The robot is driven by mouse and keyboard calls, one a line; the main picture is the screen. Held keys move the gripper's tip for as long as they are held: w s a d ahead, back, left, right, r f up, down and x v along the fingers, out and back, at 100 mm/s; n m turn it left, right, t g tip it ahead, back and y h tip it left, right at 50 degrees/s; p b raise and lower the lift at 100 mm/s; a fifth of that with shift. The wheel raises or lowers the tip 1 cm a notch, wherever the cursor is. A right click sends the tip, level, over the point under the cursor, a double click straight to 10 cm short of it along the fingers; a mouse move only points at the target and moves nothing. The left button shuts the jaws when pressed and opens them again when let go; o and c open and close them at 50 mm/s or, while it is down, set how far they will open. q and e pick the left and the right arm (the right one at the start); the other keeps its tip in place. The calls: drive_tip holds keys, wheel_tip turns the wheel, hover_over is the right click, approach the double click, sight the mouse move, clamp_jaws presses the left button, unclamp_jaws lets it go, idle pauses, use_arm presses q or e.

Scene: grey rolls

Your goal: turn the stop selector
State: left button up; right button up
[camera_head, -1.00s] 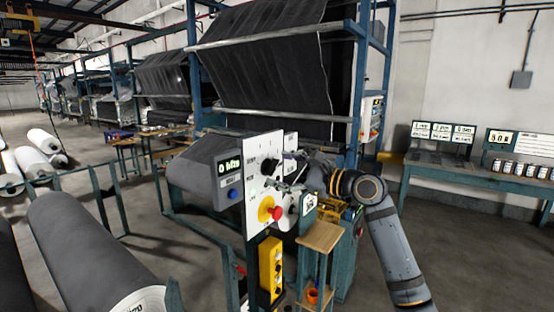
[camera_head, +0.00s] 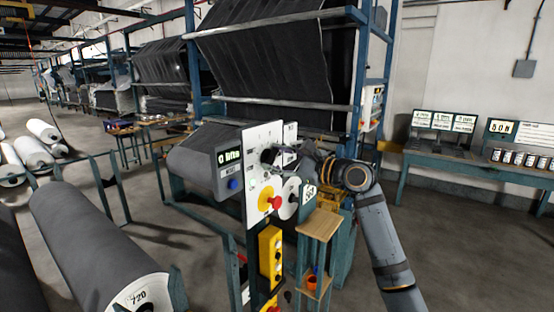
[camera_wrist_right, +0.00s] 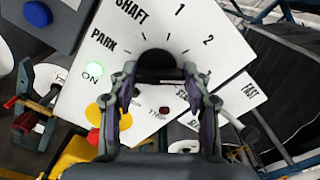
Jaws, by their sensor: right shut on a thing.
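A white control panel (camera_head: 258,142) stands upright near the middle of the head view. Its black round selector knob (camera_wrist_right: 157,66) is between my fingertips in the right wrist view. The labels PARK, SHAFT, 1 and 2 are printed around it. My right gripper (camera_head: 277,167), also in the right wrist view (camera_wrist_right: 159,80), is shut on the knob, one finger on each side. The knob's pointer is hidden or too dark to read. My left gripper is not in view.
A red button on a yellow disc (camera_head: 271,202) sits on the panel below my gripper. A display box with a blue button (camera_head: 232,184) is on its left. A small wooden shelf stand (camera_head: 318,224) is close under my right arm. A grey roll (camera_head: 95,240) lies at left.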

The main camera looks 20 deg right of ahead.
drive_tip(key=shift+n, duration=0.4)
idle(0.3)
drive_tip(key=n, duration=0.4)
drive_tip(key=shift+b, duration=0.35)
drive_tip(key=n+b, duration=0.1)
drive_tip(key=n, duration=0.4)
drive_tip(key=shift+s+a+f, duration=0.1)
drive_tip(key=shift+a, duration=0.05)
drive_tip(key=n+b, duration=0.2)
drive_tip(key=n, duration=0.4)
drive_tip(key=shift+f+n+b, duration=0.1)
drive_tip(key=shift+n+b, duration=0.3)
drive_tip(key=n+b, duration=0.2)
drive_tip(key=n, duration=0.3)
drive_tip(key=shift+s+a+f, duration=0.1)
drive_tip(key=shift+n, duration=0.3)
drive_tip(key=o, duration=1.1)
drive_tip(key=shift+o, duration=0.2)
